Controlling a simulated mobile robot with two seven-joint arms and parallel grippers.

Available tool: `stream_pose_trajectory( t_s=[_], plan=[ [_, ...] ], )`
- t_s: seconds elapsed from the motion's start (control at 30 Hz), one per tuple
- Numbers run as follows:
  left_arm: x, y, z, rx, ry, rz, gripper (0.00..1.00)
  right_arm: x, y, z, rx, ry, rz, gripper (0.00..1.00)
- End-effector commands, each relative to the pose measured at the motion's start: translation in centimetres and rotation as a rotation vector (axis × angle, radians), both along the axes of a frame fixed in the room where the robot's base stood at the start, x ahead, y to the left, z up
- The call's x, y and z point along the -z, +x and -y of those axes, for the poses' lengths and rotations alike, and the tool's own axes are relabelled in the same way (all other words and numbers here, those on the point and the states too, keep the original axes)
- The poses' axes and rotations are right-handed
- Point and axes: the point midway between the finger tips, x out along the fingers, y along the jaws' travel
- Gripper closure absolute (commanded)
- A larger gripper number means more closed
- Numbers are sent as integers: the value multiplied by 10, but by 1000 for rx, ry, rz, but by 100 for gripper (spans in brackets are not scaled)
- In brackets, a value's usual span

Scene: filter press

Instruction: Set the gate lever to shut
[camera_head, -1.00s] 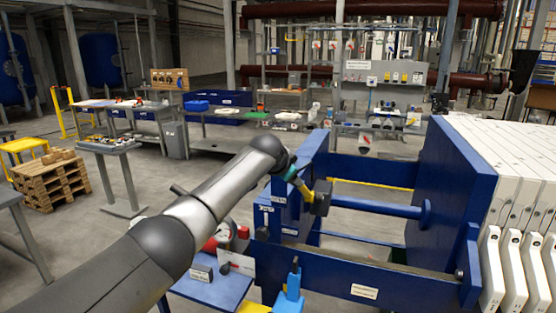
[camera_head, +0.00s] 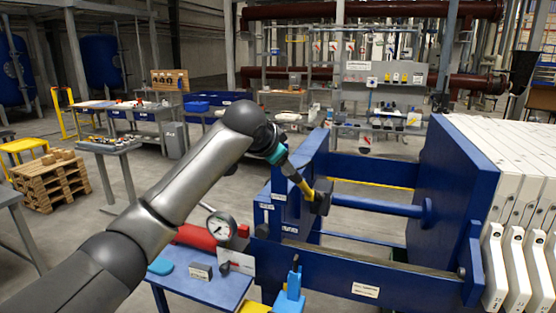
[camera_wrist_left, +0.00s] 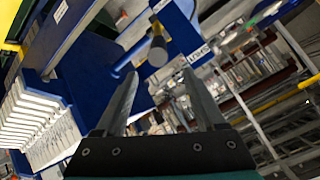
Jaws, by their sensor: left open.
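In the left wrist view a lever with a dark round knob (camera_wrist_left: 157,48) stands out from blue metalwork with a white label (camera_wrist_left: 198,53) beside it. My left gripper (camera_wrist_left: 160,75) is open, with the knob ahead between its finger lines and apart from them. In the head view my left gripper (camera_head: 288,169) is at the blue press frame (camera_head: 312,153), close to a yellow bar with a dark block (camera_head: 321,198) at its end. I cannot tell whether they touch. The lever's label is not readable. My right gripper is not in view.
White filter plates (camera_head: 520,170) are on the right.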

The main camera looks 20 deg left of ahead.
Motion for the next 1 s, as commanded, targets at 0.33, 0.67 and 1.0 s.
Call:
stream_pose_trajectory(
  t_s=[0.33, 0.67, 1.0],
  plan=[
    [-11, -13, 0, 1, -1, 2, 28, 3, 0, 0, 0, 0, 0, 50],
    [-10, -13, 0, 0, 0, 1, 28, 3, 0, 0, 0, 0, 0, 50],
    [141, -2, -6, -60, -86, -99, 28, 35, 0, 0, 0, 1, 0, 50]
  ],
)
